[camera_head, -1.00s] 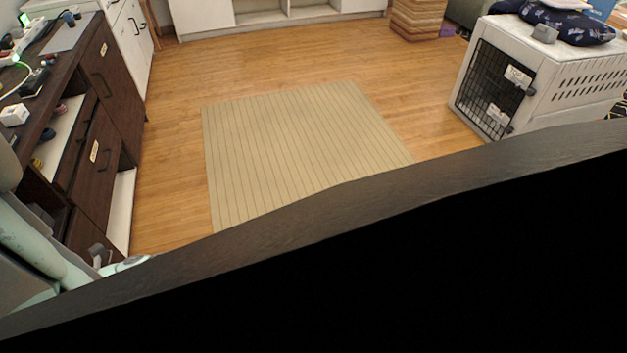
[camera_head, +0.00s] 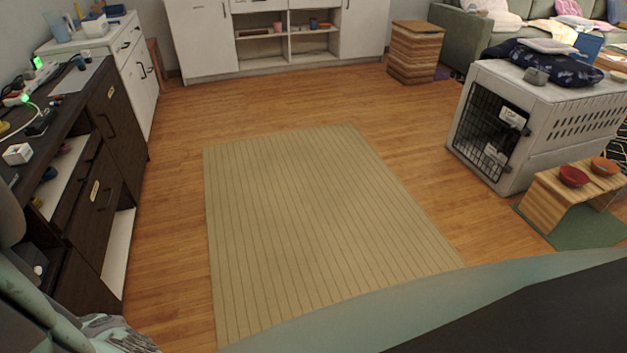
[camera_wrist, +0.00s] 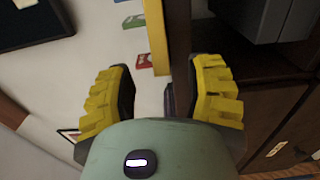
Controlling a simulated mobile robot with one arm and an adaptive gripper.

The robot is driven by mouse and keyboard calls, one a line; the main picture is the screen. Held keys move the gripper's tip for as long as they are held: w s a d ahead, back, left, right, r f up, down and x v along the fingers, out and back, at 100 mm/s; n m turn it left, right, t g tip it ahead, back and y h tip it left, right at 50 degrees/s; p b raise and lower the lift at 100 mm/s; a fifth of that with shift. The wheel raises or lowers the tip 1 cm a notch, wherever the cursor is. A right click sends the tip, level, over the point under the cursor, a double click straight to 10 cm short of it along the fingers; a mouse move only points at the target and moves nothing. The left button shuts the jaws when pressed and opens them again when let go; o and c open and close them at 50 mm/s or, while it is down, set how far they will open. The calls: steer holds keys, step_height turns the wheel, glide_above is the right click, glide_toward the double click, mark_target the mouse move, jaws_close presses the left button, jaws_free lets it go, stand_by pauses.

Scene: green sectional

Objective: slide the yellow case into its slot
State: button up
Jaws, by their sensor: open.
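In the wrist view, my gripper (camera_wrist: 163,95) is open, with a yellow ridged pad on each side and nothing held between them. A narrow yellow strip (camera_wrist: 158,38) lies beyond the fingertips, against a dark upright edge. It may be the yellow case seen edge-on, but I cannot tell. Small green (camera_wrist: 134,20) and red (camera_wrist: 143,61) labels sit left of it on a pale surface. In the head view I cannot make out the yellow case or its slot.
A dark desk (camera_head: 115,115) with drawers stands at the left, with clutter on top. A beige striped rug (camera_head: 310,220) covers clear floor. A white pet crate (camera_head: 545,120) and a wooden bowl stand (camera_head: 550,190) are at the right. Cabinets (camera_head: 205,40) line the back.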

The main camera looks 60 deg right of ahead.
steer(key=shift+x, duration=2.3)
jaws_close()
